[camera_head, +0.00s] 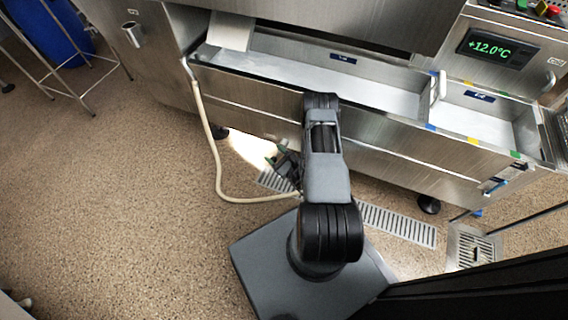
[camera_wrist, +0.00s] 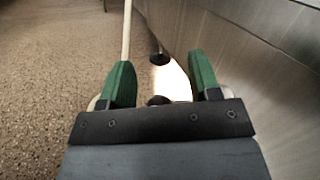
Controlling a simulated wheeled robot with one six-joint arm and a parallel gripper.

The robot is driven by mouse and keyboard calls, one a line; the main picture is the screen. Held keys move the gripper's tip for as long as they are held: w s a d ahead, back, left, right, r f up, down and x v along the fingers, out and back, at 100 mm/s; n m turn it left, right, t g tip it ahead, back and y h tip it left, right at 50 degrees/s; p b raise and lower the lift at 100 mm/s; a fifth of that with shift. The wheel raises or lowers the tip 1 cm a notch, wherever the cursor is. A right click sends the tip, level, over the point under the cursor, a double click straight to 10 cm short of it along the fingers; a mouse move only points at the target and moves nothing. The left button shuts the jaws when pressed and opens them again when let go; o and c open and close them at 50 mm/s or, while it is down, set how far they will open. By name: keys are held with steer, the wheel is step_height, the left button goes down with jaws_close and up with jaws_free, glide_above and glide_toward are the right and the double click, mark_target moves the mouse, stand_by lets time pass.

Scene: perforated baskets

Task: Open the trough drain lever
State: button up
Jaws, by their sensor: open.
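The steel trough (camera_head: 380,91) runs along the front of the machine, with a smaller compartment (camera_head: 478,119) at its right end. A small dark fitting with a teal part (camera_head: 492,186) sits low on the right of the front panel. It may be the drain lever, but it is too small to tell. My gripper (camera_head: 278,154) is low in front of the panel, left of my arm and far left of that fitting. In the wrist view its green fingers (camera_wrist: 162,82) are apart with nothing between them. No lever shows in the wrist view.
A cream hose (camera_head: 217,165) hangs from the trough's left end to the floor near my gripper. A floor grate (camera_head: 398,222) and a square drain (camera_head: 474,250) lie in front of the machine. The steel panel (camera_wrist: 250,60) is close on the right.

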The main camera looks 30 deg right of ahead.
steer(key=s+a+r+p, duration=0.2)
steer(key=s+r+p, duration=0.4)
steer(key=s, duration=0.6)
steer(key=shift+s+a+r+p, duration=0.15)
steer(key=shift+a+r+p, duration=0.15)
steer(key=shift+r, duration=0.8)
